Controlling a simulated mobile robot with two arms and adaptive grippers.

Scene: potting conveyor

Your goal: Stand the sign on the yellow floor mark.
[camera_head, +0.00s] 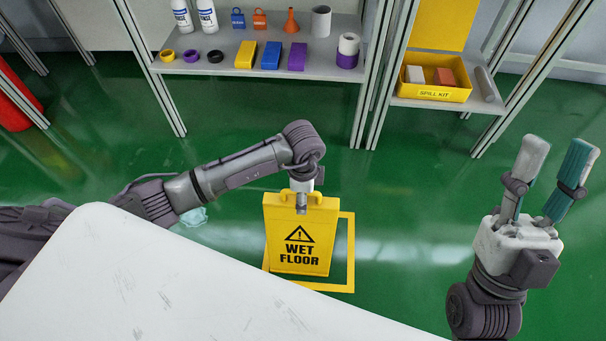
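The yellow "WET FLOOR" sign (300,232) is upright in the middle of the view, with a loop handle on top. The yellow floor mark (350,250) is a square outline on the green floor. The sign overlaps its left part, and its right and front edges show. I cannot tell whether the sign touches the floor. My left gripper (302,205) points down at the sign's handle. It is seen edge-on, so its finger gap is hidden. My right gripper (558,148) is open and empty at the right, away from the sign.
A white tabletop (190,290) covers the lower left. A pale puddle (195,217) lies on the floor behind my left arm. A shelf (220,68) with bottles, tapes and boxes stands at the back, beside a yellow spill kit bin (432,95). Green floor is clear between sign and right gripper.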

